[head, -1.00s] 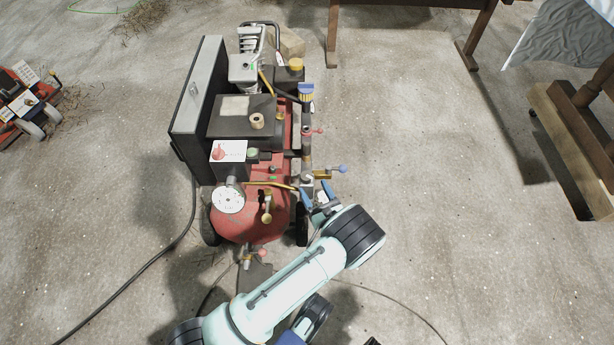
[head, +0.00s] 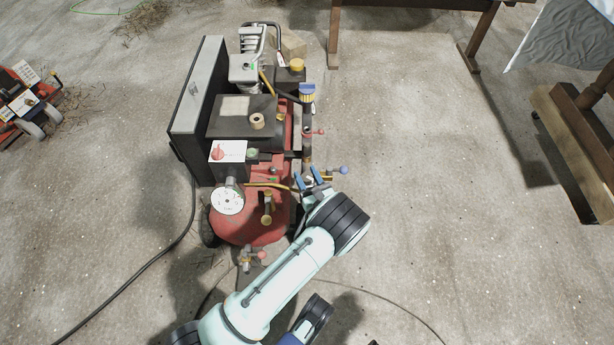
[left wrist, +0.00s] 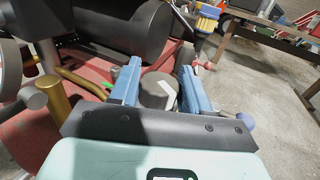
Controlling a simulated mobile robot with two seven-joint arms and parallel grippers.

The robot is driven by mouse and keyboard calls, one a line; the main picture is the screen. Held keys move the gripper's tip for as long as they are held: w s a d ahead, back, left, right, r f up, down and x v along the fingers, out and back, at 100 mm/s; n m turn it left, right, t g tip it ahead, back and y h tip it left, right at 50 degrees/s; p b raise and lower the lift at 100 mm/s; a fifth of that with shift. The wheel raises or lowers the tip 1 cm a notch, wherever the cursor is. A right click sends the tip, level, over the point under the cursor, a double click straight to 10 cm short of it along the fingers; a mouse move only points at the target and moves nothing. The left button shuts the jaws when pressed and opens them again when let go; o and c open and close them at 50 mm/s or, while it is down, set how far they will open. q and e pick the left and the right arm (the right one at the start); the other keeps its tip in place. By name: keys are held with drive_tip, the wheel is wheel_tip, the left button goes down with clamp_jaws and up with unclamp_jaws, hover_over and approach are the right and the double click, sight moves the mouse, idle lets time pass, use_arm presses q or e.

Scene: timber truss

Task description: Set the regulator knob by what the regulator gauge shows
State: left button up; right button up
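My left gripper (head: 308,177) is at the right side of the red compressor, its two blue fingers apart. In the left wrist view, a grey round knob (left wrist: 158,91) with a white mark on top sits between the open fingers (left wrist: 160,68). This looks like the regulator knob; I cannot tell whether the fingers touch it. In the head view the gripper mostly hides it. A white round gauge (head: 228,200) faces up at the compressor's front left. Its reading is too small to make out, and I cannot tell whether it is the regulator gauge. My right gripper is not in view.
A blue-ended valve lever (head: 343,170) sticks out just right of the gripper. A red-handled valve (head: 316,132) and a blue-and-yellow filter (head: 307,93) stand behind it. A brass fitting (head: 267,208) is at the front.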

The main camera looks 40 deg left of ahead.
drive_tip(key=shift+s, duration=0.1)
use_arm(q)
drive_tip(key=shift+n+g+y+b, duration=0.4)
drive_tip(key=shift+n+g, duration=0.2)
drive_tip(key=shift+g, duration=0.2)
drive_tip(key=shift+f+n+g+y, duration=0.1)
drive_tip(key=shift+n+g+y, duration=0.2)
drive_tip(key=shift+n+g, duration=0.65)
drive_tip(key=n+g, duration=0.1)
drive_tip(key=g, duration=0.2)
drive_tip(key=n+g, duration=0.2)
drive_tip(key=g, duration=0.1)
drive_tip(key=shift+b, duration=0.3)
drive_tip(key=shift+n+g, duration=1.45)
drive_tip(key=shift+g, duration=0.6)
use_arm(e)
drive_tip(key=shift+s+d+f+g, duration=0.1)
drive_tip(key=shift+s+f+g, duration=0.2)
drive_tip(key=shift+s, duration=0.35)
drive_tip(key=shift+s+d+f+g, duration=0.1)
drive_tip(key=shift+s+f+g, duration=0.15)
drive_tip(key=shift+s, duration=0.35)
use_arm(q)
drive_tip(key=shift+g+h, duration=0.5)
drive_tip(key=o, duration=0.9)
drive_tip(key=shift+o, duration=0.2)
